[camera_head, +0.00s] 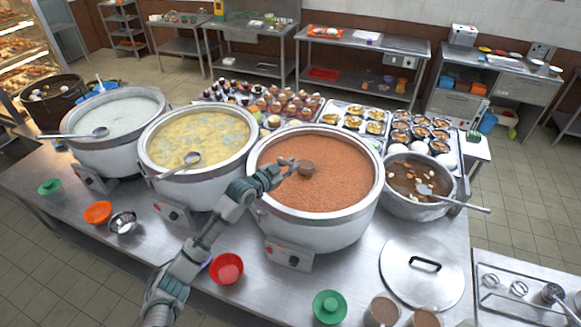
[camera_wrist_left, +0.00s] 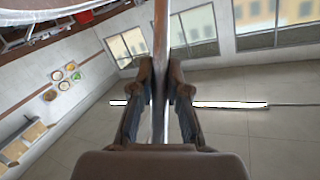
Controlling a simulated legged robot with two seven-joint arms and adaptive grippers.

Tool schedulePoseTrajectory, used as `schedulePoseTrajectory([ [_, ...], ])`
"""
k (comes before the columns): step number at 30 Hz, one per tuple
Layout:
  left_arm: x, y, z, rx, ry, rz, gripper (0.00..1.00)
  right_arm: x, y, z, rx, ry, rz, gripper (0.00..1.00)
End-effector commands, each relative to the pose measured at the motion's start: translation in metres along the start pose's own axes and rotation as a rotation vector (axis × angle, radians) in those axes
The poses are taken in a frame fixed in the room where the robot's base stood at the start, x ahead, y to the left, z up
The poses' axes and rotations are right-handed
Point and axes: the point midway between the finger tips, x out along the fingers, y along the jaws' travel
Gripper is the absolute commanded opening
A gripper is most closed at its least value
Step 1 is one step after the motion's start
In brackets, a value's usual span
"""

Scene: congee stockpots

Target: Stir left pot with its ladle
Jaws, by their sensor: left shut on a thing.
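Three large steel pots stand in a row: the leftmost with white congee (camera_head: 118,112), the middle with yellow congee (camera_head: 205,130), the right one with reddish-brown congee (camera_head: 325,190). A ladle (camera_head: 98,132) rests in the leftmost pot and another ladle (camera_head: 190,158) in the middle pot. My left gripper (camera_head: 274,176) is over the left part of the reddish-brown pot, shut on a ladle whose bowl (camera_head: 306,168) is at the congee surface. In the left wrist view the fingers (camera_wrist_left: 160,92) close on its thin handle (camera_wrist_left: 160,40). My right gripper is out of view.
A smaller pot (camera_head: 415,208) with brown soup and a ladle stands at the right. A lid (camera_head: 422,270), a red bowl (camera_head: 226,268), an orange bowl (camera_head: 98,212) and a green lid (camera_head: 329,305) lie on the front counter. Trays of food (camera_head: 355,122) stand behind the pots.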

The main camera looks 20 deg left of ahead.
Motion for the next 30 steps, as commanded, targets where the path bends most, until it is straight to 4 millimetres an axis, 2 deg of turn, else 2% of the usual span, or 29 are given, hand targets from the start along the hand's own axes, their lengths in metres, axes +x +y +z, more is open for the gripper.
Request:
schedulePoseTrajectory([
  [1,-0.002,-0.004,-0.010,0.002,0.003,-0.002,0.00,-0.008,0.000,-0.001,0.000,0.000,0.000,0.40],
  [5,-0.004,-0.009,-0.022,0.001,0.003,-0.001,0.00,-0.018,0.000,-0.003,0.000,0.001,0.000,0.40],
  [30,-0.018,-0.039,-0.095,0.002,0.003,-0.002,0.00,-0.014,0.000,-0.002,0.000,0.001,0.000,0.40],
])
